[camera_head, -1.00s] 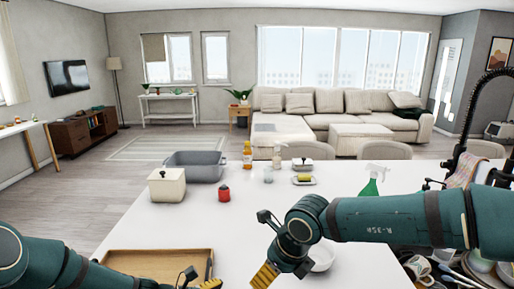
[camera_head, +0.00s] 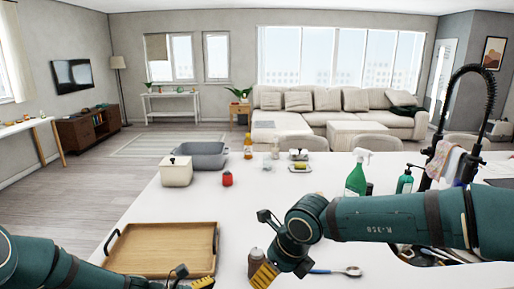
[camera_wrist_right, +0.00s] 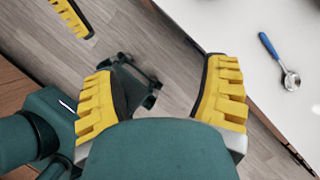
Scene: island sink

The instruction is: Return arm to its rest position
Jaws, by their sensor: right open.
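My right arm reaches in from the right in the head view, bent over the white counter. Its gripper (camera_head: 265,273) points down near the counter's front. In the right wrist view that gripper (camera_wrist_right: 158,98) has its two yellow-padded fingers wide apart with nothing between them, above the wooden floor beside the counter's edge. My left arm comes in at the lower left. Only part of the left gripper (camera_head: 200,284) shows at the bottom edge, so its opening is hidden.
A black faucet (camera_head: 463,110) stands at right. The counter's middle is clear.

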